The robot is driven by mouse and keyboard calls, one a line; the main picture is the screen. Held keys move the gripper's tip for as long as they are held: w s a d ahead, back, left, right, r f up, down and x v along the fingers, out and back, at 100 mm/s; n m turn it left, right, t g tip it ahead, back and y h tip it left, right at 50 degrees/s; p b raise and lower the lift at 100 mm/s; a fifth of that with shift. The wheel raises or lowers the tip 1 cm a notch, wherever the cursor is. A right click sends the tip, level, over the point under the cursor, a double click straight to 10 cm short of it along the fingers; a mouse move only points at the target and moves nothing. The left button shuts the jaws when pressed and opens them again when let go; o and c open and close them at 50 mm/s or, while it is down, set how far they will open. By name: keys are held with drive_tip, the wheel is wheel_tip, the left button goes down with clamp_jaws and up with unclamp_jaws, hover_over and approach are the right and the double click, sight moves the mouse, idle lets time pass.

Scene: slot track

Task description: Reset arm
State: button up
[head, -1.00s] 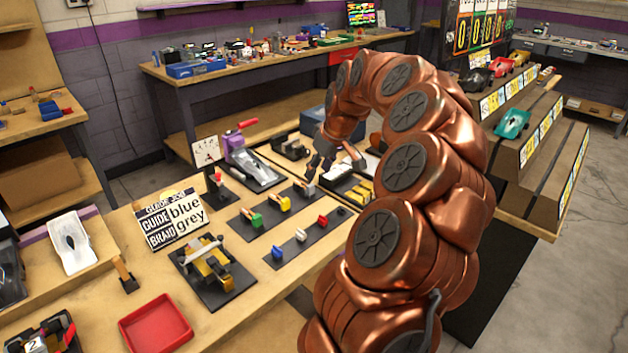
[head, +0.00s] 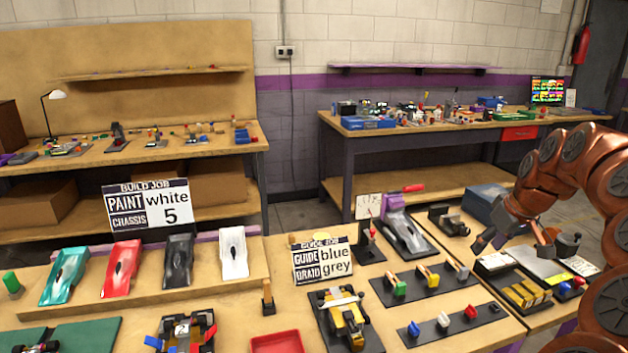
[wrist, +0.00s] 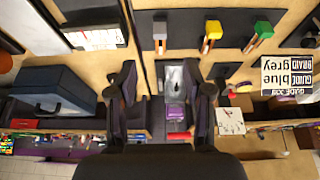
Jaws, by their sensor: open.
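My copper arm comes in at the right of the head view, and my gripper (head: 518,243) hangs above the bench near its right end. In the wrist view my gripper (wrist: 163,88) has its two dark fingers spread apart with nothing held between them. Below and beyond the fingers is a purple and grey clamp fixture (wrist: 175,95), which also shows in the head view (head: 405,230). The gripper is apart from the bench things.
Black strips hold colored guide pieces (head: 428,282) and small colored blocks (head: 450,318). A red tray (head: 277,342), job signs (head: 322,262) and several car bodies (head: 120,268) stand to the left. A blue box (head: 487,203) is behind the gripper.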

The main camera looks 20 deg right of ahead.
drive_tip(key=s+a+r+n+g+y+p, duration=0.1)
drive_tip(key=s+a+r+p, duration=0.15)
drive_tip(key=a, duration=1.05)
drive_tip(key=s+a+r+n+g+p, duration=0.1)
drive_tip(key=a+r+p, duration=0.2)
drive_tip(key=a, duration=1)
drive_tip(key=s+a+f+g+p, duration=0.1)
drive_tip(key=s+a+p, duration=0.1)
drive_tip(key=s, duration=0.5)
drive_tip(key=s+a+f+m+g+p, duration=0.1)
drive_tip(key=s+a+p, duration=0.1)
drive_tip(key=s+a, duration=0.3)
drive_tip(key=s+a+f+g+h+p, duration=0.1)
drive_tip(key=s+a, duration=0.3)
drive_tip(key=s, duration=0.6)
drive_tip(key=shift+f+m+g+p, duration=0.3)
drive_tip(key=shift+m+g+p, duration=0.1)
drive_tip(key=shift+g+p, duration=0.25)
